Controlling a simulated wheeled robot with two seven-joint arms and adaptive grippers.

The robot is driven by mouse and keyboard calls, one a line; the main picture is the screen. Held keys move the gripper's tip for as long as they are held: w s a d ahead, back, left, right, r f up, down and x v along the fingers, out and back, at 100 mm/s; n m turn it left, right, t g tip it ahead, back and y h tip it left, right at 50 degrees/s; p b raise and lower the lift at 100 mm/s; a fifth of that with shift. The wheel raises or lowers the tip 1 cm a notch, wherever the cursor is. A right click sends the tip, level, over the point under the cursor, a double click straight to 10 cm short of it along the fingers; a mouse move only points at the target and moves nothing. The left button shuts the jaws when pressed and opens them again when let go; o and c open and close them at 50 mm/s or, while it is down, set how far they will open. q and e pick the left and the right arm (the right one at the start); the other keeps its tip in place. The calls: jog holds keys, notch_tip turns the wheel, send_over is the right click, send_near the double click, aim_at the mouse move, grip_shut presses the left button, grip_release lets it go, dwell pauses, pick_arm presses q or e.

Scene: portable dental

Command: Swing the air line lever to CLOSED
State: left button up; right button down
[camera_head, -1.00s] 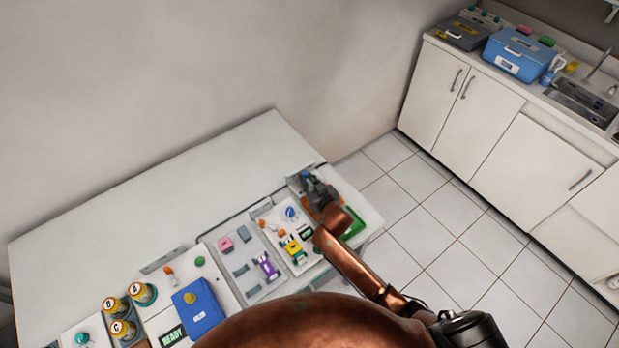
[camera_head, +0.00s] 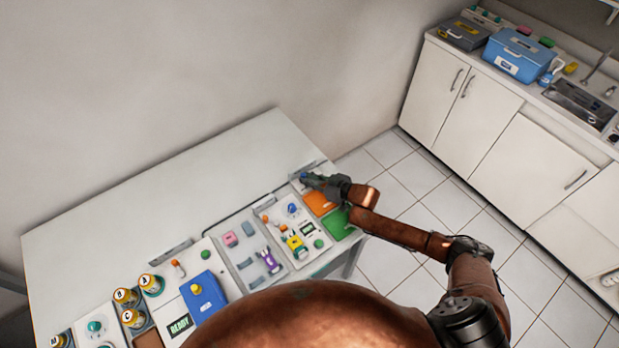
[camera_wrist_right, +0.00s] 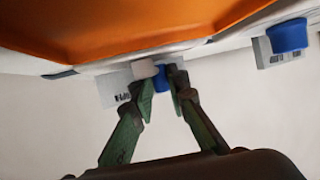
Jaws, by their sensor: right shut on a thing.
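My right gripper (camera_head: 308,179) is at the back edge of the rightmost tray on the table, just behind an orange pad (camera_head: 319,202). In the right wrist view its fingertips (camera_wrist_right: 162,80) are closed around a small blue piece (camera_wrist_right: 160,78), mostly hidden between them. A whitish block (camera_wrist_right: 144,68) is beside the left fingertip, and a barcode plate (camera_wrist_right: 115,92) is behind. I cannot tell whether the blue piece is the air line lever; no CLOSED marking is readable. A panel left of the gripper has a blue knob (camera_head: 292,209) and small orange-ended part (camera_head: 266,219). My left gripper is not in view.
A green pad (camera_head: 338,224) lies in front of the orange one. Another blue knob (camera_wrist_right: 287,38) is to the right in the wrist view. The back of the white table (camera_head: 150,180) is clear.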

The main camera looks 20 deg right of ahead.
jog(key=shift+d+f+n+y, duration=0.1)
jog(key=shift+d+n+y, duration=0.05)
jog(key=shift+n+y, duration=0.15)
dwell(0.4)
jog(key=c, duration=1.9)
grip_release()
jog(key=shift+c, duration=0.2)
jog(key=shift+o, duration=0.3)
jog(key=shift+s, duration=0.1)
jog(key=shift+s+d, duration=0.2)
jog(key=v, duration=1.1)
jog(key=shift+r, duration=0.35)
